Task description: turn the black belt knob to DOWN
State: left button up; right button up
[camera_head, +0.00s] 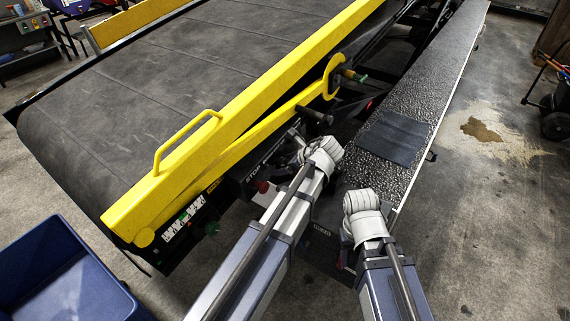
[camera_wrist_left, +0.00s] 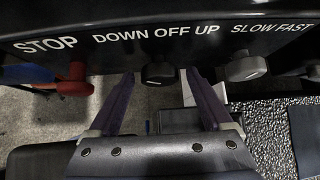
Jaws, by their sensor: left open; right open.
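The black belt knob (camera_wrist_left: 159,73) sits under the words DOWN OFF UP on a black panel (camera_wrist_left: 190,15) in the left wrist view. A small pale mark shows on its face; I cannot tell its exact setting. My left gripper (camera_wrist_left: 160,80) is open, with one dark finger on each side of the knob, and I see gaps between fingers and knob. In the head view my left wrist reaches the panel's side, and the knob is hidden there. My right gripper (camera_head: 361,205) is beside it to the right; its fingertips are hard to make out.
In the left wrist view, a red STOP knob (camera_wrist_left: 75,79) is left of the black knob and a grey SLOW FAST knob (camera_wrist_left: 246,68) is right. A yellow rail (camera_head: 240,85) flanks the belt (camera_head: 150,75). A blue bin (camera_head: 65,265) stands lower left. Open floor lies right.

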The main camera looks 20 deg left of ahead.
pick_arm(q)
jog(key=shift+r, duration=0.1)
jog(key=p+v, duration=0.5)
jog(key=v, duration=0.2)
jog(key=shift+d+r, duration=0.15)
jog(key=shift+d, duration=0.05)
jog(key=shift+s, duration=0.15)
jog(key=shift+d, duration=0.1)
